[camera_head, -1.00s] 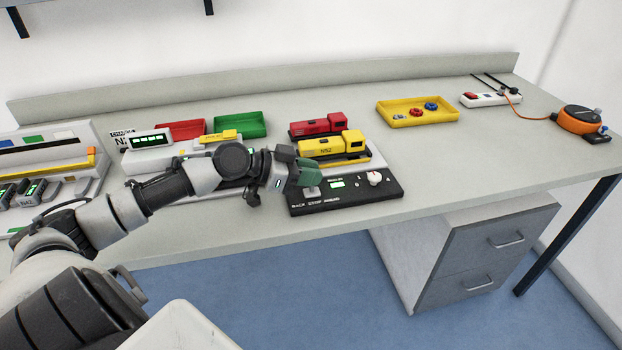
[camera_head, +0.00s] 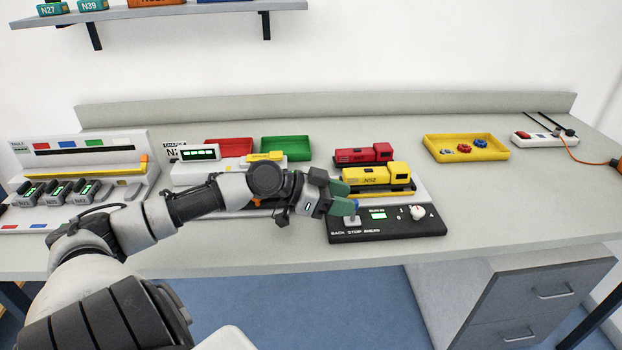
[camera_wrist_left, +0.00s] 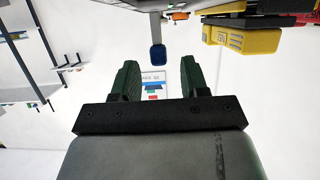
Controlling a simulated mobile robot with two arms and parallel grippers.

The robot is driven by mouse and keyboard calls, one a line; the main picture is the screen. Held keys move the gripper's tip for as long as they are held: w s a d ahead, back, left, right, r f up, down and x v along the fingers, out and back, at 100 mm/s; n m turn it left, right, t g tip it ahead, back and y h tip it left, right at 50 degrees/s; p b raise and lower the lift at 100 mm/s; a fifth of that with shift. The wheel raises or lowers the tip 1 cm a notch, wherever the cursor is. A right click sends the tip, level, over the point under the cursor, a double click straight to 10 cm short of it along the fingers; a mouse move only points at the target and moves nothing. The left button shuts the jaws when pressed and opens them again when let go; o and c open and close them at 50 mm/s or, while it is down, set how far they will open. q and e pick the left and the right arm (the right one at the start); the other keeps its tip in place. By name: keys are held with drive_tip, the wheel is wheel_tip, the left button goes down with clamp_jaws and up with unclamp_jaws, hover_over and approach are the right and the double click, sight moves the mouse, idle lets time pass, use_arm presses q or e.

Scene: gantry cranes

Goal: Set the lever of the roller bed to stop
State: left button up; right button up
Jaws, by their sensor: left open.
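The roller bed (camera_head: 425,197) stands on the bench, with a black control panel (camera_head: 400,232) along its front, marked BACK, STOP and AHEAD. The panel's lever has a grey stem (camera_head: 351,220) and a blue knob (camera_head: 356,203), partly hidden by my left gripper. My left gripper (camera_head: 348,199) is open, its green fingers right at the knob. In the left wrist view the blue knob (camera_wrist_left: 158,54) is ahead of the gap between the fingers (camera_wrist_left: 158,75), apparently clear of both. I cannot tell which mark the lever points to. My right gripper is not in view.
A yellow engine (camera_head: 366,176) and a red engine (camera_head: 364,155) stand close behind the panel. A white dial (camera_head: 417,212) is on its right. Red (camera_head: 228,147), green (camera_head: 287,148) and yellow (camera_head: 430,145) trays lie behind. The bench right of the panel (camera_head: 510,205) is clear.

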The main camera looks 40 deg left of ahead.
use_arm(q)
drive_tip(key=v, duration=0.8)
drive_tip(key=shift+s, duration=0.15)
drive_tip(key=shift+a, duration=0.15)
idle(0.4)
